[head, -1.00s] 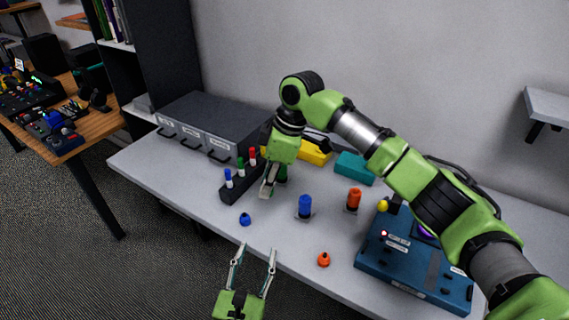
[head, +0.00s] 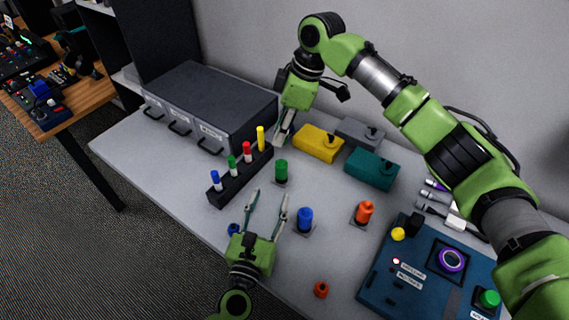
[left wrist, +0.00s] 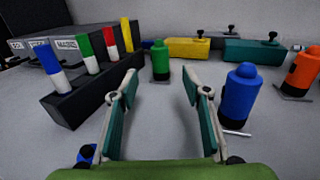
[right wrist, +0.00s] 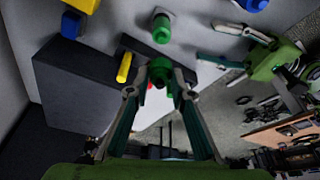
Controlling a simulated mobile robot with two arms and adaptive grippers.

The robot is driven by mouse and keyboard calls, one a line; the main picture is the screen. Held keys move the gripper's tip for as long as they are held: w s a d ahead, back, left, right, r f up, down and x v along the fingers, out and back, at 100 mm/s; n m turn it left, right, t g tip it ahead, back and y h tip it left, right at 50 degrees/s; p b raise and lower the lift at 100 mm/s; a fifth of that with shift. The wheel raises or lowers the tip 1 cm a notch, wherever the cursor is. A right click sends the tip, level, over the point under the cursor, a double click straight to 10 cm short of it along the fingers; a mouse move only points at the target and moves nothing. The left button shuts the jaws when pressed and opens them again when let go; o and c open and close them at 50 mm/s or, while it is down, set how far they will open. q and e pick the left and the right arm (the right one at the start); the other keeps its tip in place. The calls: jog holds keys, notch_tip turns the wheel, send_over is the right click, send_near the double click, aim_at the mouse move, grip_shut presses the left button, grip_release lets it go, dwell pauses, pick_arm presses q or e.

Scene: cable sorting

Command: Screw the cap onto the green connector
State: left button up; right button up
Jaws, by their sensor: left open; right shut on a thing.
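The green connector (head: 281,171) stands upright on the table, a bare green cylinder. It shows beyond the left fingertips in the left wrist view (left wrist: 160,61) and near the top of the right wrist view (right wrist: 161,29). My right gripper (head: 279,142) is shut on the green cap (right wrist: 160,69), above and behind the connector and apart from it. The cap is hard to make out in the head view. My left gripper (head: 270,196) is open and empty, low over the table in front of the connector, its fingers pointing toward it.
A black rack (head: 238,183) with coloured markers stands left of the connector. A blue connector (head: 305,218) is close right of my left gripper, an orange one (head: 364,212) further right. A blue cap (head: 234,230) and orange cap (head: 320,289) lie loose. Yellow (head: 318,144) and teal (head: 371,169) boxes are behind.

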pick_arm(q)
jog(key=shift+w, duration=0.15)
pick_arm(e)
jog(key=shift+w, duration=0.15)
pick_arm(q)
jog(key=shift+s+r, duration=0.15)
jog(key=shift+s, duration=0.05)
pick_arm(e)
jog(key=shift+s+r, duration=0.1)
jog(key=shift+s, duration=0.15)
pick_arm(q)
jog(key=x, duration=1.2)
pick_arm(e)
jog(key=shift+w, duration=0.1)
pick_arm(q)
grip_shut()
pick_arm(e)
send_over(281, 160)
jog(key=shift+f, duration=2.5)
